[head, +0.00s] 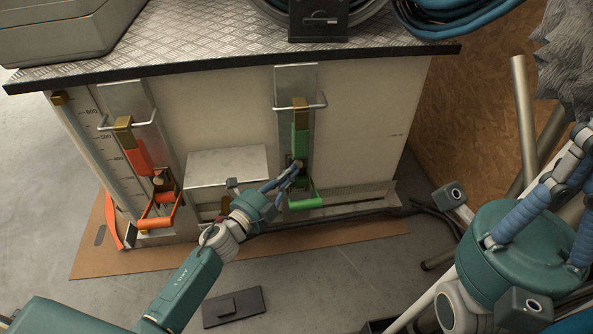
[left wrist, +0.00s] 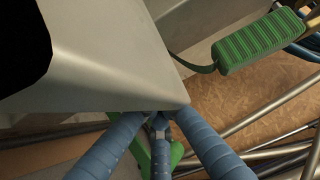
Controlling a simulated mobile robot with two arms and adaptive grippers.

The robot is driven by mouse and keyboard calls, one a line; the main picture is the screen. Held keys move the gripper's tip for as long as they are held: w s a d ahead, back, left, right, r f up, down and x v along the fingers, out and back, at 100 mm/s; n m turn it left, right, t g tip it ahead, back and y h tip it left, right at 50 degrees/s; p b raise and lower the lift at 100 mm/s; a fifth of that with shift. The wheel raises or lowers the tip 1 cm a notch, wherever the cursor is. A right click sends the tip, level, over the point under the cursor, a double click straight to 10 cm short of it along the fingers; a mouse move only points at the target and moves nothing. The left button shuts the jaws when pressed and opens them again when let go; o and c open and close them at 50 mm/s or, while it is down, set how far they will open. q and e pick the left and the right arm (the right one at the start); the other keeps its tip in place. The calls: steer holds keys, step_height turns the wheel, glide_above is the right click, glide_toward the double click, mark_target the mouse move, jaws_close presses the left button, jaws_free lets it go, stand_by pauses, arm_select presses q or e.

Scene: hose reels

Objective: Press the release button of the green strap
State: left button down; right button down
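The green strap (head: 301,143) runs down a metal bracket on the front of the pale cabinet, from a metal hook bar to a green handle loop (head: 302,201). In the left wrist view its ribbed green part (left wrist: 262,42) is at the upper right. My left gripper (head: 297,166) is at the lower end of the strap, by the buckle. Its three blue fingers (left wrist: 158,122) are drawn together at the tips, with nothing seen between them. The release button is not clearly visible. My right gripper (head: 575,165) is at the far right, away from the strap, its fingertips partly out of frame.
An orange strap (head: 137,155) with an orange handle hangs on the left bracket. A grey metal box (head: 227,166) juts out between the straps. The cabinet's dark top edge (head: 230,69) overhangs above. Metal pipes (head: 523,110) stand at the right.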

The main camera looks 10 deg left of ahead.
arm_select(q)
steer(key=v, duration=0.6)
steer(key=shift+s+d+r, duration=0.2)
steer(key=shift+d, duration=0.05)
stand_by(0.4)
